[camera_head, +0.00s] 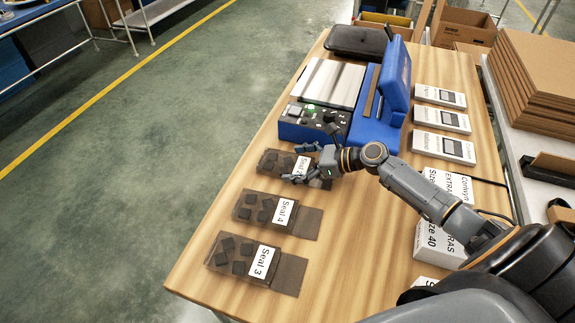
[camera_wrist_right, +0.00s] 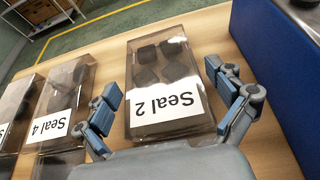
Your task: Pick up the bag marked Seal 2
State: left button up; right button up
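The bag marked Seal 2 (camera_wrist_right: 165,62) lies flat on the wooden table. It is clear, with dark square pieces inside and a white label (camera_wrist_right: 166,104). In the head view the bag (camera_head: 270,161) is partly hidden by my right gripper (camera_head: 297,164). In the right wrist view the fingers of my right gripper (camera_wrist_right: 170,115) are spread wide, one on each side of the bag. It is empty; whether the fingers touch the bag cannot be told. My left gripper is not in view.
Bags marked Seal 4 (camera_head: 267,210) and Seal 3 (camera_head: 243,257) lie nearer on the same table (camera_head: 335,240). A blue sealing machine (camera_head: 376,122) stands just beyond the Seal 2 bag. White boxes (camera_head: 443,147) line the right side.

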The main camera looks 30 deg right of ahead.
jog(key=c, duration=0.7)
jog(key=shift+r, duration=0.1)
